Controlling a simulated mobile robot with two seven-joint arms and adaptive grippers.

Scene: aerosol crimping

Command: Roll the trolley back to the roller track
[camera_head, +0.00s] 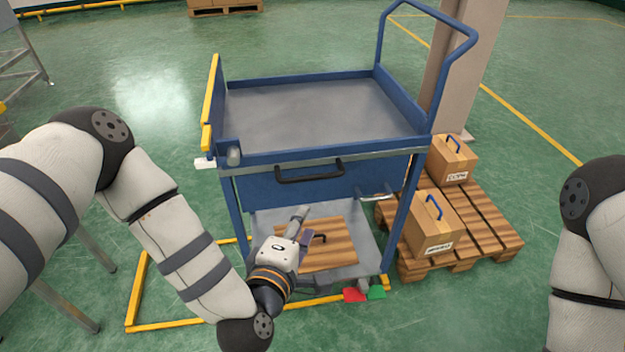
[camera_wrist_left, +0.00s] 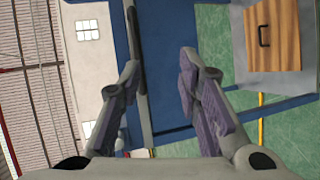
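The trolley (camera_head: 315,110) stands in front of me. It is blue, with a grey top tray, a tall blue push frame at its far right and a black handle (camera_head: 310,173) on its near side. My left gripper (camera_head: 302,226) is below that handle, in front of the lower shelf, and looks empty. In the left wrist view its two fingers (camera_wrist_left: 160,85) are spread apart, with the dark handle bar (camera_wrist_left: 134,35) near the left fingertip; I cannot tell whether they touch. My right gripper is out of view; only its arm shows at the right. I cannot identify the roller track.
A wooden box (camera_head: 335,255) with a black handle is on the lower shelf. Red (camera_head: 355,294) and green (camera_head: 377,292) pedals are at the trolley's base. A pallet (camera_head: 490,235) with two cartons stands close to its right, before a pillar (camera_head: 480,60). Yellow rails (camera_head: 136,290) mark the floor.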

